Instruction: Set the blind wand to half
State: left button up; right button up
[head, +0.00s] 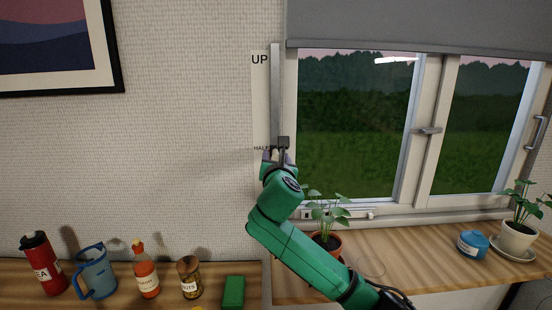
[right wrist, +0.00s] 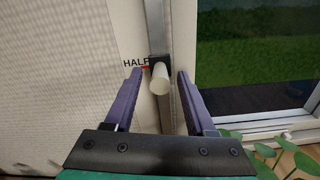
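The blind wand's pale round knob (right wrist: 160,80) sticks out from a dark slider block (right wrist: 158,62) on the upright metal track (head: 275,90). A small red mark beside the block is level with the HALF label (right wrist: 135,64). The block also shows in the head view (head: 283,142), close to the HALF line. The grey blind (head: 420,28) covers the top of the window. My right gripper (right wrist: 158,90) is open, with its purple fingers apart on either side of the knob and a gap to each. In the head view my right gripper (head: 277,157) is partly hidden by its wrist. My left gripper is out of view.
A potted plant (head: 328,215) stands on the sill right beside my right arm. A blue tin (head: 473,243) and another plant (head: 520,220) are further right. A red flask (head: 42,264), blue jug (head: 96,272) and bottle (head: 146,272) stand at lower left.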

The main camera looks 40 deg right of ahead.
jog(key=b+v, duration=0.2)
jog(key=v, duration=1.2)
jog(key=shift+s+a, duration=0.2)
